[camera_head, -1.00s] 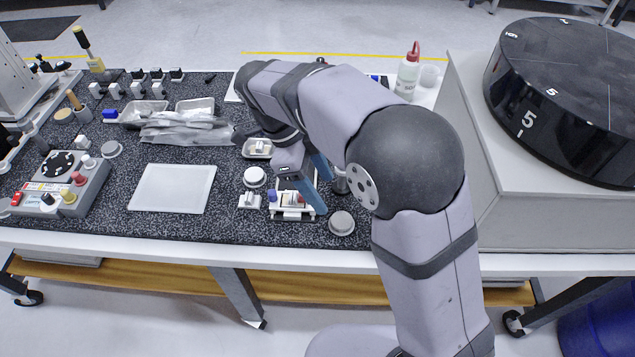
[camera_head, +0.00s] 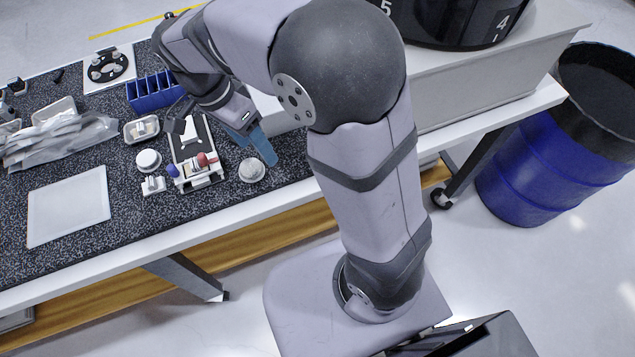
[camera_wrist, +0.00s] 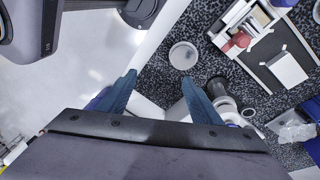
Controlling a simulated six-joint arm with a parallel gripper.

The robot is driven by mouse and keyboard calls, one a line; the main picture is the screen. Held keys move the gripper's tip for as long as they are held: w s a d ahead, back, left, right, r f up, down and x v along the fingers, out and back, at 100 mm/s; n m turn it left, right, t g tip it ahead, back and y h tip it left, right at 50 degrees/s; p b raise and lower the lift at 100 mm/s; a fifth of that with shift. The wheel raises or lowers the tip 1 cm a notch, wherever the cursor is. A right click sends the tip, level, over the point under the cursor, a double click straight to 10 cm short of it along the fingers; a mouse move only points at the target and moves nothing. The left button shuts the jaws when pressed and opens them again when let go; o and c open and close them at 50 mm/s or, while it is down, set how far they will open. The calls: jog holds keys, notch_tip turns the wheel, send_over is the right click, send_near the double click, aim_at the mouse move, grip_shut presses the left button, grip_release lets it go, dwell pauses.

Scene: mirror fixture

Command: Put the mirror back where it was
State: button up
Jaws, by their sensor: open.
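My gripper (camera_head: 256,146) is open, its blue fingers pointing down at the right of the fixture. Both fingers show in the wrist view (camera_wrist: 160,92), with nothing clearly held between them. The fixture (camera_head: 187,150) is a pale frame with a dark bed, a white plate on it, and red and blue knobs at its near end. It also shows in the wrist view (camera_wrist: 262,52). I cannot tell for certain which part is the mirror. A round grey disc (camera_head: 251,169) lies on the mat beside the fixture. A ringed round part (camera_wrist: 222,104) is partly hidden behind the right finger.
A white tray (camera_head: 68,205) lies left on the speckled mat. A white round piece (camera_head: 148,160) and a small dish (camera_head: 142,129) stand left of the fixture. A blue rack (camera_head: 155,92) is behind. The bench's front edge is close; a blue drum (camera_head: 545,165) stands right.

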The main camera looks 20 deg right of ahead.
jog(key=s+d+f+n+t+y, duration=0.1)
jog(key=s+d+f+n+y, duration=0.1)
jog(key=s+d+f+n, duration=0.5)
jog(key=shift+s+d+n+y, duration=0.3)
jog(key=shift+s+d+n, duration=1.35)
jog(key=shift+n, duration=1.05)
jog(key=shift+s+a+r, duration=0.1)
jog(key=shift+s+a, duration=0.1)
jog(key=shift+a, duration=0.1)
